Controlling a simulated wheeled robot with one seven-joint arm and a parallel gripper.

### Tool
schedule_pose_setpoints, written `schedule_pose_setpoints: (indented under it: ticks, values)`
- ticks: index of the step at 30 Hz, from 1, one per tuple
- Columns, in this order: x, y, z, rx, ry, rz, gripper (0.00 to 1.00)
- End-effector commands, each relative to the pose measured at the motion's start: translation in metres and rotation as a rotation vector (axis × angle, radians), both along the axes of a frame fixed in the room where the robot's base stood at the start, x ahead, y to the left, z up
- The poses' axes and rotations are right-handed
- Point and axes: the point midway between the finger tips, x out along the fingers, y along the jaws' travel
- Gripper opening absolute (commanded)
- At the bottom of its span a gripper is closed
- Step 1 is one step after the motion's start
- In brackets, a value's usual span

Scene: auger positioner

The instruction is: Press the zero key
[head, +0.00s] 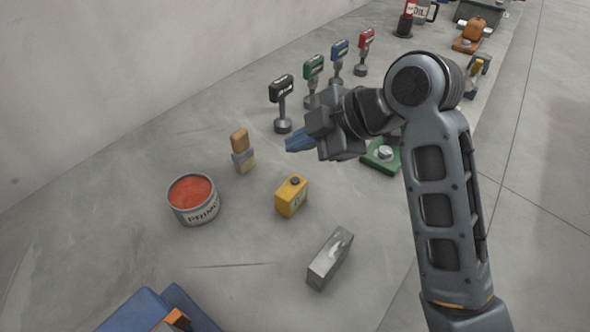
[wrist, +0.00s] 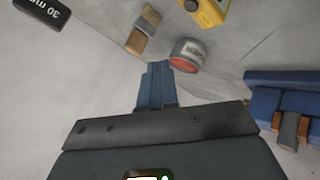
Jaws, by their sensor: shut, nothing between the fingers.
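My gripper (head: 297,144) is shut, with its blue fingers together and nothing between them. In the wrist view the closed fingertips (wrist: 158,68) point towards the primer can and wooden block. In the head view it hangs above the surface, left of the green-based device (head: 382,155) with a pale round top. No key marked zero can be made out in either view. A yellow box (head: 291,197) with a dark round knob on top stands below the gripper in the picture. It also shows at the top of the wrist view (wrist: 207,12).
Black (head: 282,91), green (head: 314,68), blue (head: 340,51) and red (head: 367,39) headed tools stand behind. A grey box (head: 330,258) and blue-orange object (head: 157,312) are in front.

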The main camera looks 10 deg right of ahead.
Motion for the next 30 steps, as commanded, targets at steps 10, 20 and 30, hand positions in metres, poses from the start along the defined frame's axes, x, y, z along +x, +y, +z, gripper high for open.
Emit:
schedule_pose_setpoints:
  ticks: [10,20,30]
  values:
    - [0.0,0.001,0.003,0.0,0.0,0.002,0.0]
    - [0.017,0.033,0.029,-0.009,-0.018,0.174,0.0]
    - [0.025,0.059,0.056,-0.126,0.022,0.445,0.0]
